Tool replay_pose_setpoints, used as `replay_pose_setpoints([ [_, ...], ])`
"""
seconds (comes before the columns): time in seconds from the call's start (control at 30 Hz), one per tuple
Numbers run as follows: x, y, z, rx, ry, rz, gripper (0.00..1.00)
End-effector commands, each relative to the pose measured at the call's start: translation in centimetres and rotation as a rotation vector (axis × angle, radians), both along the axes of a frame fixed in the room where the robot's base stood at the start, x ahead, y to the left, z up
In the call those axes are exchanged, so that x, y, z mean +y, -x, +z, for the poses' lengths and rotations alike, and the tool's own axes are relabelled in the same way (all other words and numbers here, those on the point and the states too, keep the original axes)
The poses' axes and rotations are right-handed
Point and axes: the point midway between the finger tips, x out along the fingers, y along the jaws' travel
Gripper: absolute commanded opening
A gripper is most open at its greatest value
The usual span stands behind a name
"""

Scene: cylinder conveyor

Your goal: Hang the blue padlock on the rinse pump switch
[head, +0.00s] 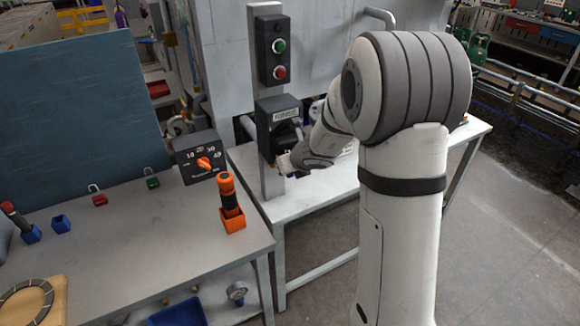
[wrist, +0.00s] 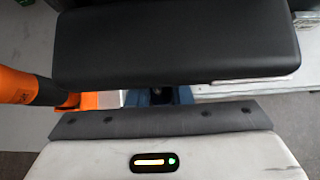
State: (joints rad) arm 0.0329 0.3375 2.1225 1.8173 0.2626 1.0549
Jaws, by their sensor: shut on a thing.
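The switch box (head: 280,124), a dark box with a pale label and a black knob, is on the grey post below a push-button box. My gripper (head: 287,163) is just below and in front of it, mostly hidden by my arm. In the wrist view, a blue part (wrist: 185,96), which I take to be the blue padlock, shows in front of my gripper's body. My gripper is shut on it; its fingertips and the shackle are not clear. A large black block hides much of the area ahead. I cannot tell whether the padlock touches the switch.
A red padlock (head: 99,199) and a green padlock (head: 152,182) are on the left bench. A dial box (head: 200,156) and an orange-handled tool (head: 229,196) in an orange holder stand near its right edge. The push-button box (head: 272,48) is above the switch.

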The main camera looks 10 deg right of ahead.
Motion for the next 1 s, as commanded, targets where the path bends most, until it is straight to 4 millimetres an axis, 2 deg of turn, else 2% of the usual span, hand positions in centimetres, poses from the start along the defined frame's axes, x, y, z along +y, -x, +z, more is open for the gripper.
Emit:
replay_pose_setpoints([
  [0.43,-0.1,-0.4,-1.3,-0.005,0.001,-0.003,0.0],
  [0.73,-0.1,-0.4,-1.5,-0.003,0.002,-0.003,0.0],
  [0.77,-0.1,-0.4,-1.5,-0.002,0.002,-0.003,0.2],
  [1.0,-0.1,-0.3,-1.5,-0.001,0.003,-0.003,0.4],
])
